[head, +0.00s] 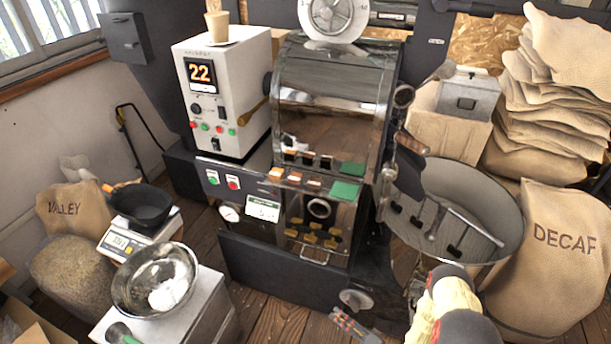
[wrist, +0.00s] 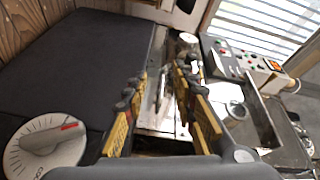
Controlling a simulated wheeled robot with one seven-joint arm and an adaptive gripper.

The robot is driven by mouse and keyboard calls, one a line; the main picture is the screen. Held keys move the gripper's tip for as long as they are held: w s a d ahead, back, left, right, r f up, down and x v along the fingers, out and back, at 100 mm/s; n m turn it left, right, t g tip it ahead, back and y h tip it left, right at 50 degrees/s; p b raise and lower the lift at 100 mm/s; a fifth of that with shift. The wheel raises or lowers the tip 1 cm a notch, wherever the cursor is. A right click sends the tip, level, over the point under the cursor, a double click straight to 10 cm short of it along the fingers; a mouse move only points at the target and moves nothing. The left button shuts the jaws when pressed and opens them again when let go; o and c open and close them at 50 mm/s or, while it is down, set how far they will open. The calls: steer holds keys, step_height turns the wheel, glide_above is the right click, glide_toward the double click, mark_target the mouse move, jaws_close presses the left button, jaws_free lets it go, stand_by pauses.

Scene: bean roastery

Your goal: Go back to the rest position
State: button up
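My gripper (wrist: 163,88) shows in the wrist view with its two yellow and black fingers apart. I see nothing held between them; part of the roasting machine lies beyond the gap. In the head view my pale yellow arm with dark caps rises from the bottom edge, right of centre, in front of the roaster (head: 330,85). The fingers cannot be made out clearly in the head view.
The round cooling tray (head: 500,205) is close to my arm, with the DECAF sack (head: 560,250) to its right. A steel bowl (head: 128,290) with white contents and a scale (head: 118,243) bearing a black pan (head: 145,208) stand at left. A white dial (wrist: 45,148) shows in the wrist view.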

steer(key=s+d+f+n+g+h, duration=0.2)
steer(key=s+d+f+g+h, duration=0.15)
steer(key=f, duration=0.35)
steer(key=s+d+f+n+g+h, duration=0.1)
steer(key=s+d+f+g+h, duration=0.2)
steer(key=f, duration=0.5)
steer(key=d+r+n+g+h, duration=0.2)
steer(key=d+r+g+h, duration=0.4)
steer(key=d+r, duration=0.95)
steer(key=s+a+r+h+p, duration=0.1)
steer(key=s+r, duration=0.1)
steer(key=r, duration=1.1)
steer(key=s+a+r+h+p, duration=0.1)
steer(key=s+r+h, duration=0.15)
steer(key=r, duration=1.05)
steer(key=s+a+r+t, duration=0.2)
steer(key=s+a+r, duration=0.1)
steer(key=r, duration=0.8)
steer(key=s+a+r+t+y+p, duration=0.1)
steer(key=s+a+r, duration=0.3)
steer(key=r, duration=0.8)
steer(key=s+a+r+t+y+p, duration=0.1)
steer(key=s+a+r+t, duration=0.2)
steer(key=a+r, duration=0.3)
step_height(320, 180, up, 6)
steer(key=shift+s+f, duration=0.1)
steer(key=shift+s, duration=0.35)
